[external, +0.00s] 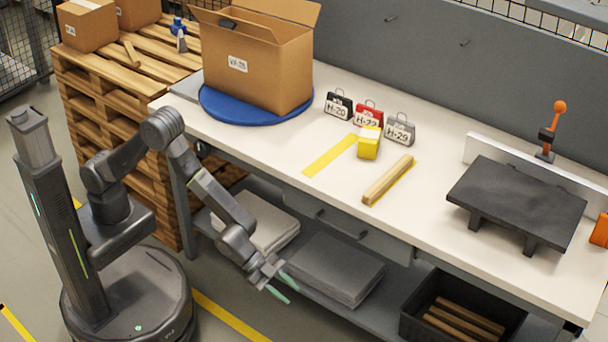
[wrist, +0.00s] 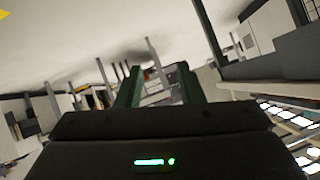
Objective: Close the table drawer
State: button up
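The table drawer (external: 378,242) is a grey front with a dark bar handle, under the front edge of the white workbench (external: 440,215). From this angle I cannot tell how far it stands out. My gripper (external: 288,288) is low in front of the bench, below and left of the drawer handle, and does not touch the drawer. Its two green fingers are apart with nothing between them, as the wrist view (wrist: 158,80) also shows. The drawer cannot be made out clearly in the wrist view, which is tilted.
A lower shelf holds grey sheet stacks (external: 335,268) and a dark crate (external: 412,318) of wooden strips. On the bench are a cardboard box (external: 270,70), tagged weights, a yellow block (external: 368,147), a wooden bar (external: 388,180) and a black plate stand (external: 515,200). A pallet stack (external: 90,105) stands left.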

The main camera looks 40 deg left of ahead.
jog(key=d+r+n+t+h+b, duration=0.1)
jog(key=d+r+n+h+b, duration=0.15)
jog(key=n, duration=0.45)
jog(key=n+t+y+b, duration=0.6)
jog(key=n+t, duration=1)
jog(key=n, duration=1)
send_near(335, 228)
jog(key=x, duration=0.3)
jog(key=b+x, duration=0.1)
jog(key=x, duration=0.6)
jog(key=shift+w+a+f+b, duration=0.15)
jog(key=shift+w+f+b, duration=0.15)
jog(key=shift+b, duration=0.1)
grip_shut()
